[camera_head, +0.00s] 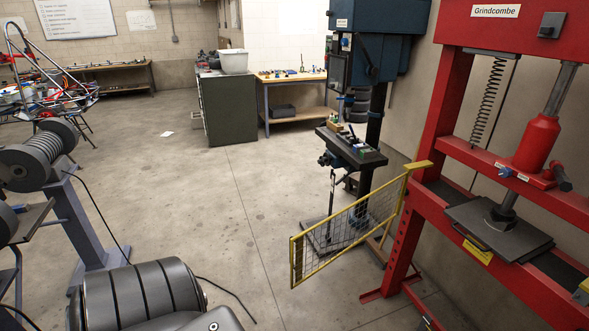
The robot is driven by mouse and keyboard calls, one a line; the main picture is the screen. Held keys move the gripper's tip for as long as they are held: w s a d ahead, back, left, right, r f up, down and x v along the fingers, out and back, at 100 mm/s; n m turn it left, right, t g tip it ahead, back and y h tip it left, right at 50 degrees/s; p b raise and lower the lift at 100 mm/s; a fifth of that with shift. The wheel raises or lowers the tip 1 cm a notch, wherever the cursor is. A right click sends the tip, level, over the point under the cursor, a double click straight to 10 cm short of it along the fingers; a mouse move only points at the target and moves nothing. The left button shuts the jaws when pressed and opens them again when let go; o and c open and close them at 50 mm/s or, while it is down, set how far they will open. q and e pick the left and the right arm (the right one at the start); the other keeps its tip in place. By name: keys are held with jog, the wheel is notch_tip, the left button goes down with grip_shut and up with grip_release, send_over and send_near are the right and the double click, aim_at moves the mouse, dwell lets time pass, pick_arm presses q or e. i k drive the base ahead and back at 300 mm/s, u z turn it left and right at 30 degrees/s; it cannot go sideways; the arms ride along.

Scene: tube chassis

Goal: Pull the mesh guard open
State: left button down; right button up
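The mesh guard (345,228) is a yellow tube frame filled with thin wire mesh. It stands upright at the right of the middle, and its right end is beside the near upright of the red press (408,215). A short yellow bar (418,165) shows at its top right corner. The panel reaches out to the left from the press, over the floor, with its far edge (297,262) free. Through the mesh I see the base of the drill press. Neither of my grippers is in view, and nothing visible touches the guard.
A blue drill press (371,45) with a dark table (350,147) stands behind the guard. A dark green cabinet (228,108) and a wooden bench (290,76) are further back. The middle floor is clear.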

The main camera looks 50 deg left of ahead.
aim_at(298, 239)
jog(key=i, duration=0.35)
jog(key=u, duration=1.35)
